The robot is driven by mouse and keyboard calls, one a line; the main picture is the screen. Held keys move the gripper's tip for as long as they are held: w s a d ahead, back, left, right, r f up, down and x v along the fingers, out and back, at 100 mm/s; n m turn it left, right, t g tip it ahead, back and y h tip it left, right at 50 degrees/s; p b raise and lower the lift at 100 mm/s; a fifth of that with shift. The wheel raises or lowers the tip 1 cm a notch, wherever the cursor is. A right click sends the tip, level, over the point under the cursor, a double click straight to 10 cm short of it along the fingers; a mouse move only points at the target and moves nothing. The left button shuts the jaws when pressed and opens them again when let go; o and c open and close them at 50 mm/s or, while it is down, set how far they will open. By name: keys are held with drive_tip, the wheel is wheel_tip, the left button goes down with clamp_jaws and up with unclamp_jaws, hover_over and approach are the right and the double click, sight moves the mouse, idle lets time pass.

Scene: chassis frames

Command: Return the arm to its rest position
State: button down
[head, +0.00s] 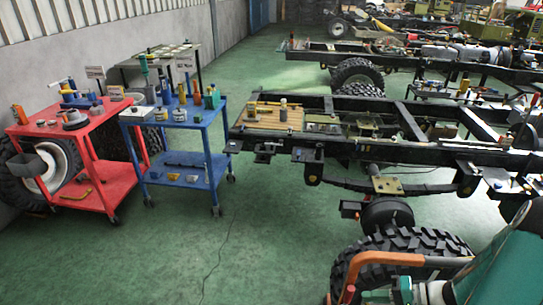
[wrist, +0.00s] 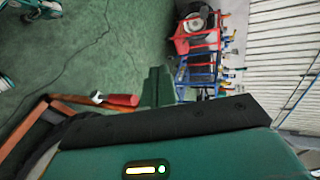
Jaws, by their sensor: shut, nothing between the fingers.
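My gripper (wrist: 157,88) shows in the wrist view as a dark green finger shape standing up beyond a black edge and a green housing with a small lit indicator. Its fingers are together, with nothing seen between them. Open green floor lies behind it, and the blue and red carts appear beyond it to the upper right. In the head view green and orange parts that seem to be mine fill the lower right corner; the fingertips cannot be made out there.
A red cart (head: 88,149) and a blue cart (head: 185,120) with tools stand at the left. A black chassis frame (head: 375,148) crosses the right, with a large tire (head: 400,245) below it near me.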

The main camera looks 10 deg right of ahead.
drive_tip(key=s+a+r+n+h, duration=0.3)
drive_tip(key=a+r+h, duration=0.3)
drive_tip(key=r, duration=0.8)
drive_tip(key=s+a+r+n+h, duration=0.3)
drive_tip(key=a+r+h, duration=0.2)
drive_tip(key=a+r, duration=0.6)
wheel_tip(320, 180, up, 3)
drive_tip(key=shift+s+a+r+h, duration=0.1)
drive_tip(key=shift+s+a+h, duration=0.05)
drive_tip(key=shift+s+h, duration=0.25)
